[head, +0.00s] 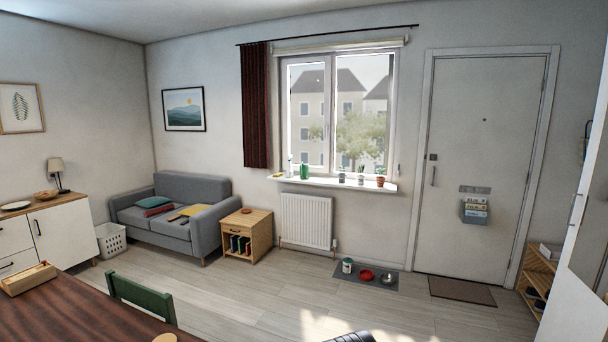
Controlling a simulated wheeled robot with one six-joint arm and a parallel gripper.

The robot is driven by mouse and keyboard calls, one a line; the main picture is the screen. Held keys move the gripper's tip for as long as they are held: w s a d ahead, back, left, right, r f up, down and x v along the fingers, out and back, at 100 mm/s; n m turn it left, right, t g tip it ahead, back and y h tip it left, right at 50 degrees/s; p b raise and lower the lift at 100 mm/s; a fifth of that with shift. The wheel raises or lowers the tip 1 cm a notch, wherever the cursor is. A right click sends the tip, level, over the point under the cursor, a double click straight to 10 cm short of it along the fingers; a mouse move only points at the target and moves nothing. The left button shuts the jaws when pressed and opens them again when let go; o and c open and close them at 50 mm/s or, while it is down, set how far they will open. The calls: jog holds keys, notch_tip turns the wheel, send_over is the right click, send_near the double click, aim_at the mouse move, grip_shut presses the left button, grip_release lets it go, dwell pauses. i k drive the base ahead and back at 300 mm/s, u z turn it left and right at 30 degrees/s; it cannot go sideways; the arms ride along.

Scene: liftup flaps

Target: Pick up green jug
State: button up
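A small green object (304,171), which looks like the green jug, stands upright on the white windowsill (330,183), towards its left end. It is small in the picture, so its handle and spout cannot be made out. My gripper is not in view. A dark shape shows at the bottom edge, cut off by the frame; I cannot tell what it is.
A radiator (306,221) hangs below the sill. A side table (246,236) and sofa (180,215) stand left. Floor in the middle is clear.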

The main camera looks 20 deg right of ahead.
aim_at(304, 168)
jog(key=z, duration=1.1)
jog(key=i, duration=3.25)
jog(key=u, duration=1.75)
jog(key=i, duration=4.25)
jog(key=z, duration=2.15)
